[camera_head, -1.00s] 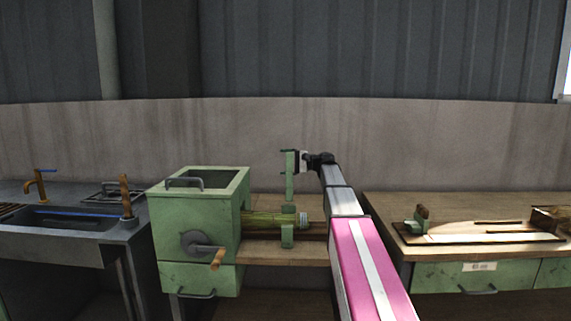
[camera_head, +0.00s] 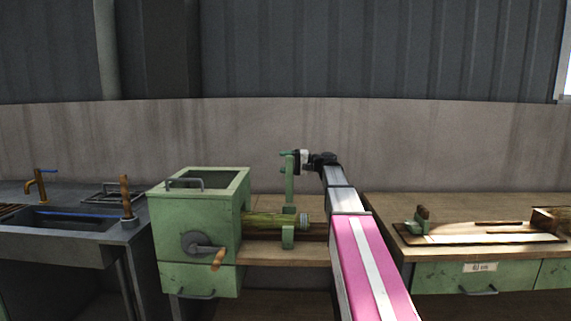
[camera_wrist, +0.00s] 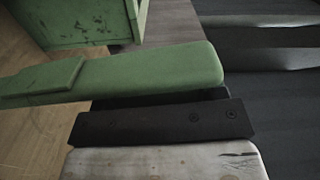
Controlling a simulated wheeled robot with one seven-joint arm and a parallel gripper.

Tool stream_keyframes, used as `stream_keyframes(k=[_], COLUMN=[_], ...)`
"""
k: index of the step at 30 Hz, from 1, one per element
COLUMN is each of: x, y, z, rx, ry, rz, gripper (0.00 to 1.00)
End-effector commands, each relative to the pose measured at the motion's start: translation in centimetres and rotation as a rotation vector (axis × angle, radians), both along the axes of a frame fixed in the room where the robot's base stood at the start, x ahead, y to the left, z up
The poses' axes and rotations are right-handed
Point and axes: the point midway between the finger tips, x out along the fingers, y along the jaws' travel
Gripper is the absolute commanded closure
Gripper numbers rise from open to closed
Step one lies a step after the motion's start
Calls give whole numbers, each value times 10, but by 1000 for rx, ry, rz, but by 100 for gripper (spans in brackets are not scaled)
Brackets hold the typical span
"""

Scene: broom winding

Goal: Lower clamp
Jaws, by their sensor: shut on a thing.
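The clamp (camera_head: 289,182) is a green arm standing raised, nearly upright, behind the straw bundle. In the wrist view the green clamp arm (camera_wrist: 125,75) lies across the picture, right against a black finger. My gripper (camera_head: 299,160) is shut on it near its top end. In the wrist view my gripper (camera_wrist: 165,120) shows as a dark finger pad; the other finger cannot be made out. The straw bundle (camera_head: 265,220) runs sideways from the green machine box and rests on a green support (camera_head: 288,237). The clamp's hinge is hidden behind the bundle.
The green machine box (camera_head: 195,215) with a crank (camera_head: 217,258) stands left of the clamp. A sink counter (camera_head: 60,235) is at far left. A workbench (camera_head: 440,250) with a wooden board is on the right. The wall behind is bare.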

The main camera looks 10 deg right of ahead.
Motion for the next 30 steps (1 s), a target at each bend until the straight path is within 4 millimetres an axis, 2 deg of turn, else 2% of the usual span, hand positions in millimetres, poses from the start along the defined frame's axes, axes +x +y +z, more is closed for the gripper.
stream_keyframes(k=[1,14,23,30], x=[-13,-79,-119,-146], y=[2,14,22,27], z=[0,-13,-37,-64], rx=[-10,-85,-136,-178], ry=[-44,-444,-723,-945], rz=[0,1,1,0], gripper=[79,79,79,79])
